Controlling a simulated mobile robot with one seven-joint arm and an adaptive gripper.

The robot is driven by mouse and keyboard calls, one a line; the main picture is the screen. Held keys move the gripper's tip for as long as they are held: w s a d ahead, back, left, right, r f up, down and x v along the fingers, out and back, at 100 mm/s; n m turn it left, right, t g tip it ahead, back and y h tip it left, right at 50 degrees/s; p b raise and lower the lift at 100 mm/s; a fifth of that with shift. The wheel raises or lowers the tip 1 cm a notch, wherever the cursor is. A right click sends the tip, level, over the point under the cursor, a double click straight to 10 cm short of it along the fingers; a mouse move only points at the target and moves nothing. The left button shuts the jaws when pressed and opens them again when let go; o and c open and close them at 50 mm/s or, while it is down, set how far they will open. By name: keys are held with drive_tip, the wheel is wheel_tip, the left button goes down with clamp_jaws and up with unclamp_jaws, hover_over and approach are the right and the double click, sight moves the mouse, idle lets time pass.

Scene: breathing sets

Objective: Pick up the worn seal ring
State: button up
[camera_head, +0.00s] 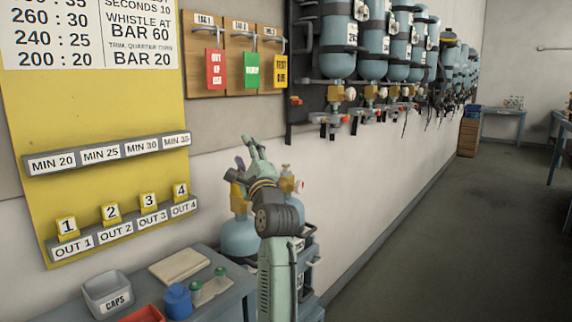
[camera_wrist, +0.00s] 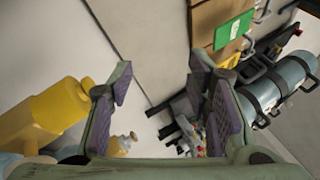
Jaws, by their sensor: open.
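I cannot make out the worn seal ring in either view. My gripper (camera_head: 249,152) is raised in front of the wall, above a pair of blue cylinders with yellow valves. It also shows in the wrist view (camera_wrist: 160,82), with its two dark-padded fingers wide apart and nothing between them. A yellow valve (camera_wrist: 45,115) is close to the left finger in the wrist view. In the head view my arm hides part of the cylinders (camera_head: 238,238) and their valves.
A grey bench (camera_head: 228,300) at lower left holds a CAPS box (camera_head: 108,297), a blue jar (camera_head: 178,301), a red tray (camera_head: 143,315), a tan pad (camera_head: 180,266) and small green-topped items. Coloured tags (camera_head: 251,70) and racked cylinders (camera_head: 338,55) hang above. The floor at right is clear.

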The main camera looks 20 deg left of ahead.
drive_tip(key=w+d+f+m+g+h, duration=0.1)
drive_tip(key=w+d+f+m+h, duration=0.1)
drive_tip(key=w+d+f+m, duration=0.5)
drive_tip(key=m+g+h+p, duration=0.1)
drive_tip(key=m+g, duration=0.1)
drive_tip(key=m, duration=0.5)
approach(287, 166)
drive_tip(key=shift+n, duration=0.3)
drive_tip(key=p+x, duration=0.3)
drive_tip(key=x, duration=0.5)
drive_tip(key=shift+w+r+p, duration=0.1)
drive_tip(key=shift+w+p, duration=0.15)
drive_tip(key=shift+p, duration=0.15)
drive_tip(key=shift+w+a, duration=0.2)
drive_tip(key=c, duration=0.8)
drive_tip(key=shift+o, duration=0.2)
